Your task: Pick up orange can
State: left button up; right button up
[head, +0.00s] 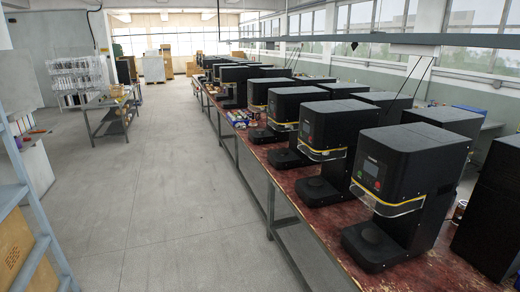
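No orange can can be made out clearly. A small reddish-brown can-like item (459,212) stands at the right on the long workbench (312,204), partly hidden between the nearest black seamer machine (408,172) and a black box. Several small coloured items (241,117) lie on the bench farther down the row, too small to tell apart. Neither of my grippers is in view.
Several black seamers, such as this one (296,108), line the bench into the distance. A black box (492,212) stands at the right edge. A grey side table (106,106) and shelving (22,205) stand left. The grey floor (165,190) is clear.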

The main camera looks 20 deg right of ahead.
aim_at(460, 210)
jog(key=z, duration=0.75)
jog(key=i, duration=1.4)
jog(key=z, duration=1.35)
jog(key=i, duration=0.55)
jog(key=z, duration=0.25)
